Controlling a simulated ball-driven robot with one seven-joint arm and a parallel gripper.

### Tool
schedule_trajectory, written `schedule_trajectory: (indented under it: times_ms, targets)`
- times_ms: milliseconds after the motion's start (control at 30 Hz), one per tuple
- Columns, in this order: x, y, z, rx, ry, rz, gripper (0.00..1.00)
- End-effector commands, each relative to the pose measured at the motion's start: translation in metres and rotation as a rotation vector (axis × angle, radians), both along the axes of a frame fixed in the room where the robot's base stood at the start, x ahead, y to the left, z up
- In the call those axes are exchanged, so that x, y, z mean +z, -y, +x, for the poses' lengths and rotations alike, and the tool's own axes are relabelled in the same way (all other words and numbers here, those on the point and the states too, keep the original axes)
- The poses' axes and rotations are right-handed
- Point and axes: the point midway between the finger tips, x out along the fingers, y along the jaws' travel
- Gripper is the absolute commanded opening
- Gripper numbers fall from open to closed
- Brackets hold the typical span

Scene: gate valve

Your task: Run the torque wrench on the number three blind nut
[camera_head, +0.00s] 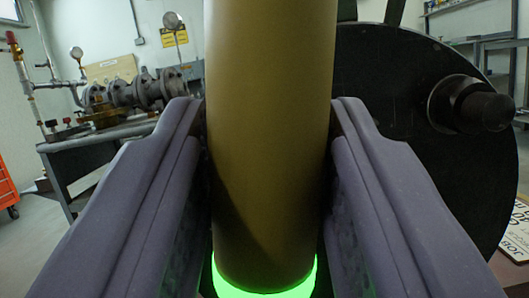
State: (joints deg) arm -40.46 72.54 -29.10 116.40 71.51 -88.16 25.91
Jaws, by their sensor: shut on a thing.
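My gripper (270,115) has its two grey-purple fingers on either side of a thick olive-brown cylinder (268,150). It is shut on this cylinder, which looks like the handle of the torque wrench. The cylinder stands upright in the picture and runs out of the top edge. A glowing green band (264,284) rings its lower end. The wrench's head is not in view. Behind it is a large round black blind flange (400,120). One dark nut on a stud (470,105) stands out near its right edge, apart from my gripper. I cannot read a number on it. The cylinder and fingers hide the flange's left part.
A dark workbench (95,150) with grey flanged pipework (135,92) and gauges stands at the back left. An orange tool cabinet (6,190) is at the left edge. A lettered sign (515,232) and shelving (490,60) are at the right. Grey floor shows at the left.

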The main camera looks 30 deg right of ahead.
Motion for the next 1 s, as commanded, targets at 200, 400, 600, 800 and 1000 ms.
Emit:
schedule_trajectory:
  times_ms: [200, 400, 600, 800, 1000]
  targets:
    - [0.001, 0.002, 0.002, -0.001, 0.003, -0.001, 0.0]
    - [0.001, 0.002, 0.002, -0.001, 0.003, -0.001, 0.0]
    - [0.001, 0.0, 0.0, -0.001, 0.002, -0.001, 0.0]
    - [0.001, -0.007, -0.01, -0.001, 0.002, -0.001, 0.0]
    - [0.0, -0.015, -0.02, 0.001, 0.002, -0.002, 0.0]
